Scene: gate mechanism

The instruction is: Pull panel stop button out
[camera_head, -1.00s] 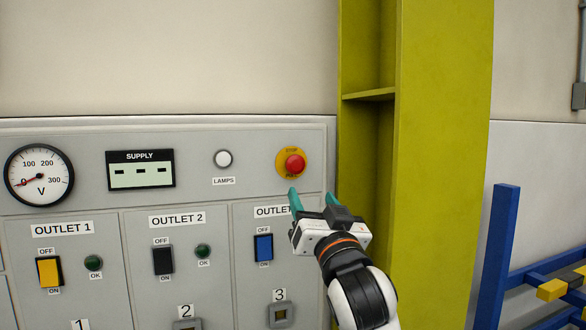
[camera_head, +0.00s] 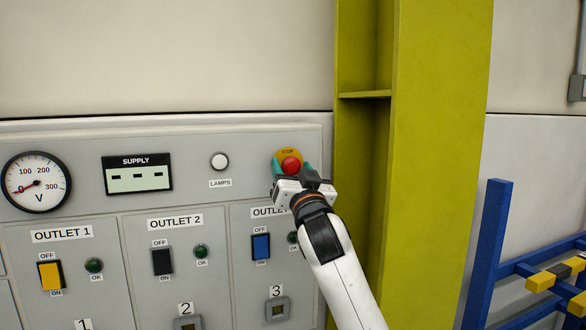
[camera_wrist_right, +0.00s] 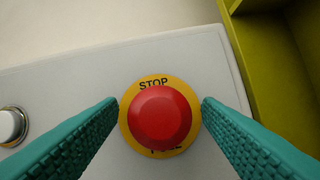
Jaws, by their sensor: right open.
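The red stop button (camera_head: 291,165) sits on a round yellow plate marked STOP, at the upper right of the grey panel. In the right wrist view the red button (camera_wrist_right: 160,117) is centred between the teal fingers. My right gripper (camera_head: 292,170) is open, with one finger on each side of the button. A gap shows between each finger and the red cap in the wrist view. The gripper's body hides the area just below the button in the head view. My left gripper is not in view.
The grey panel (camera_head: 90,215) also carries a white lamps button (camera_head: 219,161), a supply display (camera_head: 137,174), a voltmeter (camera_head: 37,182) and outlet switches. A yellow-green column (camera_head: 432,150) stands close to the button's right. A blue rack (camera_head: 491,250) is at far right.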

